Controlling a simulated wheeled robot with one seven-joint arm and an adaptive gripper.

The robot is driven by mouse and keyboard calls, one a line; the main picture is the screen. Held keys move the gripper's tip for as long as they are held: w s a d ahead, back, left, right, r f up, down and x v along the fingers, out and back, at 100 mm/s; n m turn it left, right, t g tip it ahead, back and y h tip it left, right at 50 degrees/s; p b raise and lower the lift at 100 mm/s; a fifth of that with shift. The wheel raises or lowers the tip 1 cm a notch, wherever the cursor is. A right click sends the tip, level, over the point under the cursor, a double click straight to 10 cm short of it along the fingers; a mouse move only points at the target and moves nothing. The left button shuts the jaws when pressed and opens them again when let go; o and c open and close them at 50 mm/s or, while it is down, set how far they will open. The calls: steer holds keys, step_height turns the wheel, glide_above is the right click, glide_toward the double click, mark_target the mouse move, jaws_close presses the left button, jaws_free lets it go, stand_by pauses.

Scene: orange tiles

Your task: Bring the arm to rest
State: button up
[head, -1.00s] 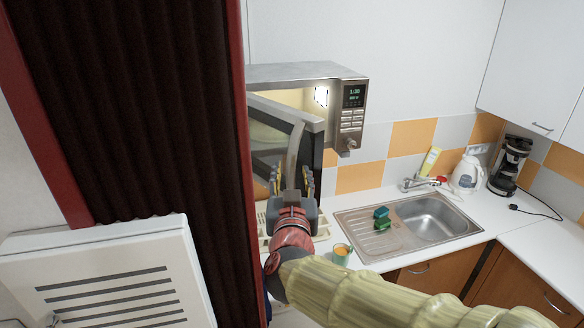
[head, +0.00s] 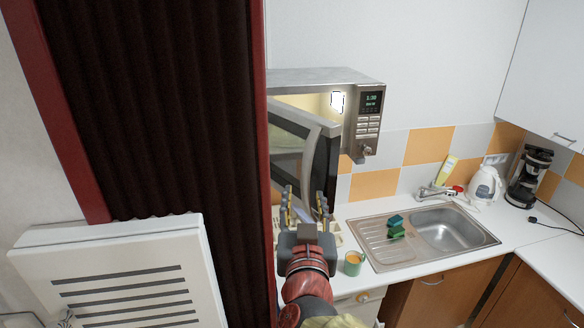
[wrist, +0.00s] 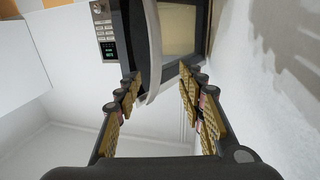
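My gripper (head: 304,208) is in the lower middle of the head view, in front of the microwave (head: 325,77) and its partly open door (head: 318,160). In the wrist view the gripper (wrist: 158,95) has its two fingers well apart with nothing clasped between them. The door's curved handle (wrist: 154,50) shows beyond the fingertips in the wrist view; it seems apart from them. The microwave is lit inside and its panel shows a green clock. My arm comes up from the bottom edge of the head view.
A red-framed dark curtain (head: 150,100) stands close on the left, above a white slatted unit (head: 120,270).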

steer(key=s+f+n+g+y+b, duration=0.2)
steer(key=s+f+g+y+b, duration=0.1)
steer(key=f+b, duration=0.55)
steer(key=s+f+n+g+y+b, duration=0.25)
steer(key=f+b, duration=0.25)
steer(key=f, duration=0.7)
steer(key=s+d+f+m+g+h+b, duration=0.1)
steer(key=s+d+f+g+h+b, duration=0.1)
steer(key=s+d+f, duration=0.4)
steer(key=s+d+f+m+g+h+b, duration=0.2)
steer(key=s+d+f+g+b, duration=0.2)
steer(key=s+f, duration=0.6)
step_height(320, 180, down, 3)
steer(key=d+b, duration=0.2)
steer(key=b, duration=0.1)
steer(key=shift+f+g, duration=0.15)
steer(key=shift+g, duration=0.2)
